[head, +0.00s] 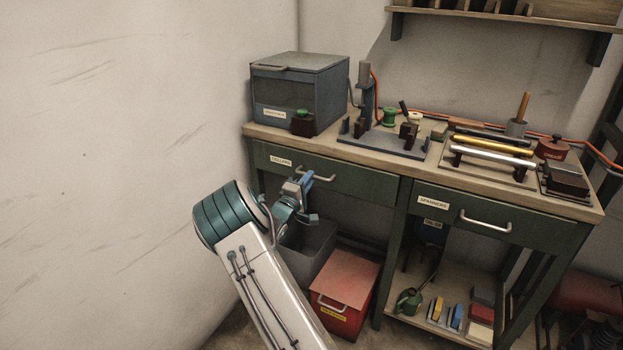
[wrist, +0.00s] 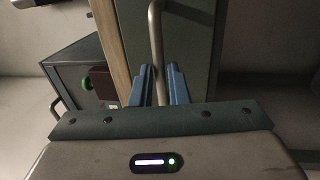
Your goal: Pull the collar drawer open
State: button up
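The collar drawer (head: 350,178) is a dark green drawer front labelled COLLARS, at the left under the bench top. It looks shut. Its pale bar handle (head: 318,177) also shows in the wrist view (wrist: 156,35), running from the top edge down between my fingers. My gripper (head: 303,184) is at the left part of this handle. In the wrist view my gripper's two blue fingers (wrist: 158,82) lie one on each side of the bar with little room between. I cannot tell whether they press on it.
A grey box (head: 297,85) and fixtures stand on the bench top (head: 265,131). A spanner drawer (head: 495,215) is at the right. A grey bin (head: 309,250) and a red box (head: 347,285) stand below the collar drawer. The wall is at the left.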

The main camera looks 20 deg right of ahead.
jog(key=shift+x, duration=1.25)
grip_shut()
